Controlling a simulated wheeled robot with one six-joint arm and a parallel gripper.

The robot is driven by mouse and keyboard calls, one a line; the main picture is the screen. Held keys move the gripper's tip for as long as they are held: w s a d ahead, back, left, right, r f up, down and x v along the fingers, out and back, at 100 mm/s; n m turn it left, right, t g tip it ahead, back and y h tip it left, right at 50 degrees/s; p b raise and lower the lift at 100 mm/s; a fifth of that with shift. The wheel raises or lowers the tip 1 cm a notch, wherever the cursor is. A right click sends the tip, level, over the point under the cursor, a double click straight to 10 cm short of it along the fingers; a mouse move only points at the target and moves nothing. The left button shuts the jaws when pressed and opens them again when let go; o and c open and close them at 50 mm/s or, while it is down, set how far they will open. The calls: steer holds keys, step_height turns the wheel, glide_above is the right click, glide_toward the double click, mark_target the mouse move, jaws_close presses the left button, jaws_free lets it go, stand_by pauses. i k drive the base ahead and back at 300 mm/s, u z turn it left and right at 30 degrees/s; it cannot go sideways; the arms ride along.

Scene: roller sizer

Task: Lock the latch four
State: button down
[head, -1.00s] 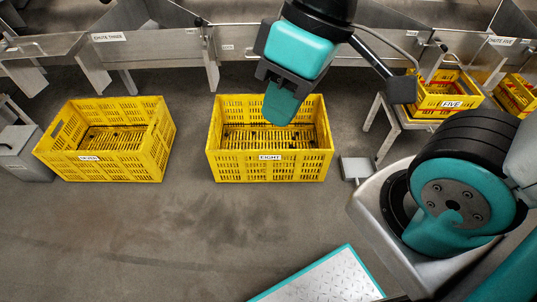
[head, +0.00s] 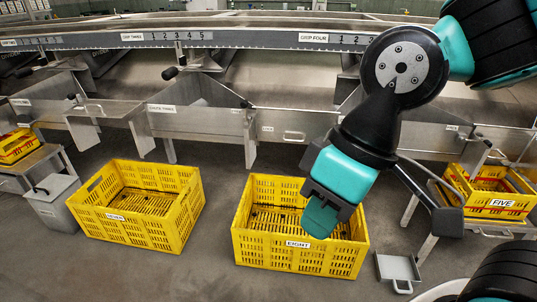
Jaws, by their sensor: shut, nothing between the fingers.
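My gripper (head: 320,218) is shut and empty, pointing down in front of the inside of the yellow crate marked EIGHT (head: 299,257) in the picture. I cannot tell its height over the crate. A grey sorter runs across the back, with a label reading DROP FOUR (head: 314,38) on its rail. My arm hides much of the area below that label. Small black-knobbed handles show on the chute fronts, such as one right of the CHUTE THREE panel (head: 200,122). I cannot make out which handle is latch four.
A yellow crate marked SEVEN (head: 150,234) stands on the floor at left. A crate marked FIVE (head: 503,204) sits on a stand at right. A small grey tray (head: 398,268) lies right of crate EIGHT. Open floor (head: 215,265) shows between the two floor crates.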

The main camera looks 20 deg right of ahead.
mark_target(244, 103)
steer(key=u, duration=0.5)
steer(key=i, duration=1.45)
steer(key=z, duration=0.3)
